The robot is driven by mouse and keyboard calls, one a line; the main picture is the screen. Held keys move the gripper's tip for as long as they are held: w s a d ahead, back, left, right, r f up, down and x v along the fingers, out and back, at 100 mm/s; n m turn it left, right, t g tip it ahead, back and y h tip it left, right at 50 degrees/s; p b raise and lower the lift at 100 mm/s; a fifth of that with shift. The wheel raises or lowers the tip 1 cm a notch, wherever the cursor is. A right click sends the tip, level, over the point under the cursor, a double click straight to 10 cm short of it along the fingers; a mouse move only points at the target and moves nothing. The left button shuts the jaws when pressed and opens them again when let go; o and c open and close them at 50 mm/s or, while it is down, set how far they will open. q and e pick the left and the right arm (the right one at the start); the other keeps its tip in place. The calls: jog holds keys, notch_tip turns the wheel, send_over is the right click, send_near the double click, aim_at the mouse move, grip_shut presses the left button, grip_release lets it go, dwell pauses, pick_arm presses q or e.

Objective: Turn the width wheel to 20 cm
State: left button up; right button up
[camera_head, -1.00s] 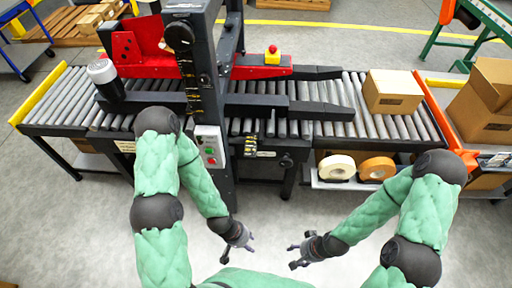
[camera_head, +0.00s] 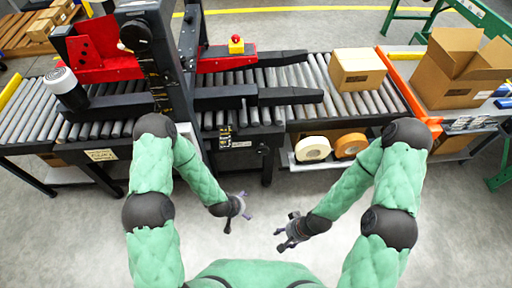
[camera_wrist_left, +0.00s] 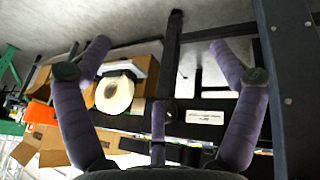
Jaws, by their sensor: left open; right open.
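The folder gluer's black frame (camera_head: 158,75) stands at the left of the head view. A small dark knob (camera_head: 264,150) sits on the front side of the conveyor, beside a dark plate with yellow marks (camera_head: 239,138); I cannot read its setting. A larger black round wheel (camera_head: 136,34) is at the top of the upright column. My left gripper (camera_head: 240,211) is open and empty, in front of and below the knob, apart from the machine. Its spread fingers show in the left wrist view (camera_wrist_left: 160,48). My right gripper (camera_head: 281,239) is open and empty, lower and to the right.
A closed carton (camera_head: 357,68) rests on the rollers and an open carton (camera_head: 458,80) stands at the right. White (camera_head: 312,148) and orange (camera_head: 351,145) tape rolls sit on a shelf below the conveyor. A red-topped button (camera_head: 236,44) is on the machine. The floor before me is clear.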

pick_arm(q)
jog(key=w+d+f+t+y, duration=0.15)
jog(key=w+d+t, duration=0.25)
jog(key=w, duration=0.8)
jog(key=t+y+p, duration=0.2)
jog(key=t, duration=0.4)
send_near(262, 151)
jog(key=shift+n+h, duration=0.25)
jog(key=shift+n, duration=0.15)
jog(key=b+x, duration=0.1)
jog(key=x, duration=0.2)
jog(key=b+x, duration=0.2)
jog(key=x, duration=0.2)
jog(key=b+x, duration=0.1)
jog(key=x, duration=0.3)
jog(key=shift+w+a+f, duration=0.1)
jog(key=shift+a+f, duration=0.05)
jog(key=shift+f, duration=0.25)
jog(key=shift+w+r, duration=0.1)
jog(key=c, duration=1.2)
